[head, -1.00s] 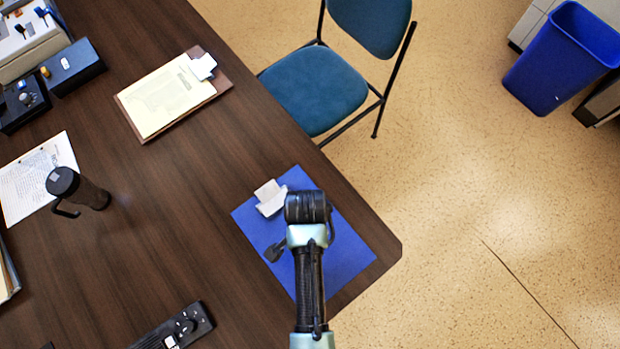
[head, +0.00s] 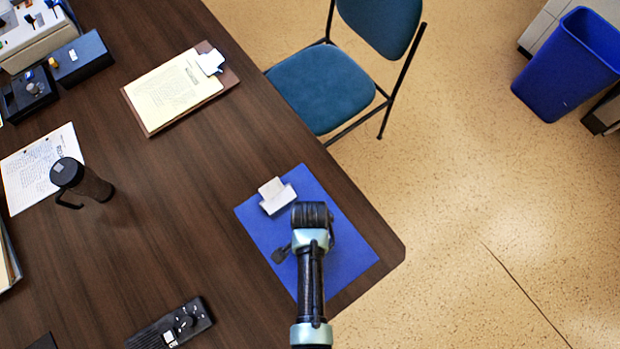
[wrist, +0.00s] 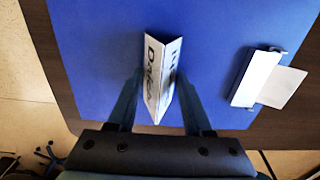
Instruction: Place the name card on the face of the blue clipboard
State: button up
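The blue clipboard (head: 341,255) lies flat near the table corner, with its pale clip (head: 277,195) at the upper left edge. In the wrist view the blue face (wrist: 95,45) fills most of the picture, with the clip (wrist: 255,78) at right. The name card (wrist: 160,80), a white folded tent with dark lettering, appears to stand on this face. My gripper (wrist: 161,103) is open, one finger on each side of the card, with visible gaps.
On the dark table (head: 200,210) are a brown clipboard with yellow paper (head: 175,90), a dark mug (head: 85,182), a printed sheet (head: 35,165) and a black device (head: 172,326). A blue chair (head: 322,90) stands by the table edge. A blue bin (head: 565,65) stands beyond.

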jog(key=o, duration=0.4)
jog(key=shift+c, duration=0.2)
jog(key=shift+r, duration=0.1)
